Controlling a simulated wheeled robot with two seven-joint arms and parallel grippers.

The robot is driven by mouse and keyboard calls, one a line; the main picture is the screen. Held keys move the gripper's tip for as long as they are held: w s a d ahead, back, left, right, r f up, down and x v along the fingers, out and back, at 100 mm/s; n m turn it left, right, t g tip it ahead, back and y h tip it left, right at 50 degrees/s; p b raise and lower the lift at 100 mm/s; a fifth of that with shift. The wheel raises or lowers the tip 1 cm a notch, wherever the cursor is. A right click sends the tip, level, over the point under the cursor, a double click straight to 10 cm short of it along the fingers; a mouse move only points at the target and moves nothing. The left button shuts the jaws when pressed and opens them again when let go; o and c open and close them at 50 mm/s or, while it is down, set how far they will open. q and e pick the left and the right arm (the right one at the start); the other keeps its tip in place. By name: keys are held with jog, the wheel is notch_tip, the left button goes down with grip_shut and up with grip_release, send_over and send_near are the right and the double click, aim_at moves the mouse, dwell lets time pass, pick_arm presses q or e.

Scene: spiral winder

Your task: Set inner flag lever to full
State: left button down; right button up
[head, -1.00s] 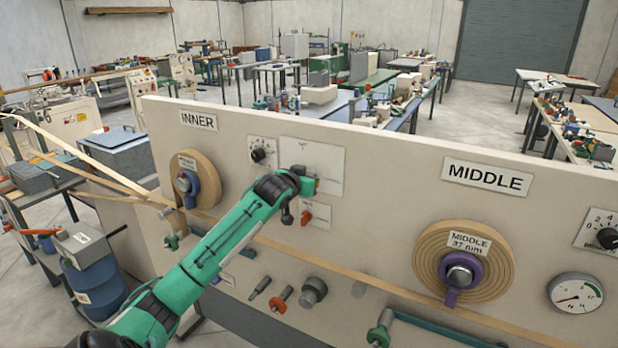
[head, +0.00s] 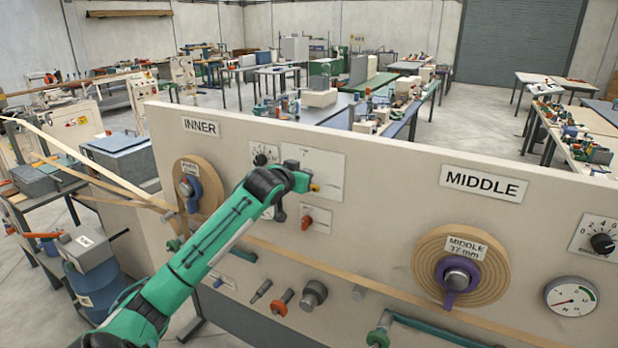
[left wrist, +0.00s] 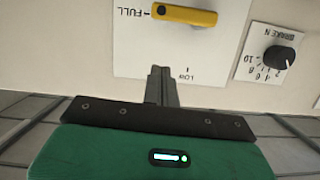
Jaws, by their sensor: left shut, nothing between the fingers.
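The LOW mark (left wrist: 181,77) is lower on the plate. My left gripper (left wrist: 161,72) is shut and empty in front of the plate, its tips below the lever in the picture with a visible gap. Contact cannot be seen.
A brake knob (left wrist: 279,58) is beside the plate. The inner spool (head: 208,175) is to the left, and a tan strip (head: 330,268) runs across the panel below. The middle spool (head: 485,240) is at right.

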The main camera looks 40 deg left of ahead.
pick_arm(q)
jog(key=b+v, duration=0.2)
jog(key=v, duration=0.4)
dwell(0.5)
